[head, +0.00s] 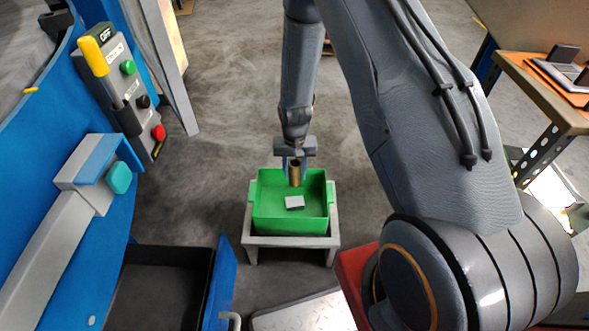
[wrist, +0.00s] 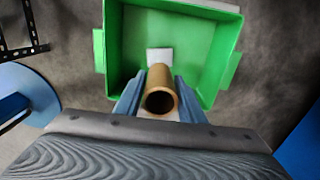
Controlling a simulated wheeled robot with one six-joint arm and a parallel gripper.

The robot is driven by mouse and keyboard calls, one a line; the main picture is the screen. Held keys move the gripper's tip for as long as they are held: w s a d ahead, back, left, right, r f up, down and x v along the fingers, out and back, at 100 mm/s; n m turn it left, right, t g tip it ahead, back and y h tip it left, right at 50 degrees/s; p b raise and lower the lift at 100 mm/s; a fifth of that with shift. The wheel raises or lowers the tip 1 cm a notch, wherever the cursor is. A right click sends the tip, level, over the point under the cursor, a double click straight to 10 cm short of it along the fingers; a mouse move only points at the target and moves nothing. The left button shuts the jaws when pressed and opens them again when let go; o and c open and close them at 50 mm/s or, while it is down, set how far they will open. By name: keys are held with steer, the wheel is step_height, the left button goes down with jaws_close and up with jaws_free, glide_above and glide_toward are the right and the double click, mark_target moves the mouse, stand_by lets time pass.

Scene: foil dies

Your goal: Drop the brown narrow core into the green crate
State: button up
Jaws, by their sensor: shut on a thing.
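The brown narrow core (head: 295,173) is a short hollow tube, held upright between the fingers of my gripper (head: 294,163). In the wrist view the core (wrist: 160,92) shows its open end, with a finger of my gripper (wrist: 160,100) on each side. The green crate (head: 270,217) sits on a low grey stand. It also shows in the wrist view (wrist: 113,50), beyond the core. In the head view the core appears over the crate's back part; its exact height above the floor of the crate is hard to tell. A small pale block (head: 294,202) lies in the crate.
A blue machine with a control panel (head: 125,90) of buttons and a yellow handle stands at the left. An open dark drawer (head: 165,290) with a blue front is below it. A workbench (head: 560,110) stands at the right. Grey floor around the crate's stand is mostly clear.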

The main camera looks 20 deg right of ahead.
step_height(320, 180, down, 3)
steer(key=shift+r+b, duration=0.15)
steer(key=shift+b, duration=0.55)
steer(key=o, duration=1.1)
step_height(320, 180, up, 8)
steer(key=shift+p, duration=0.4)
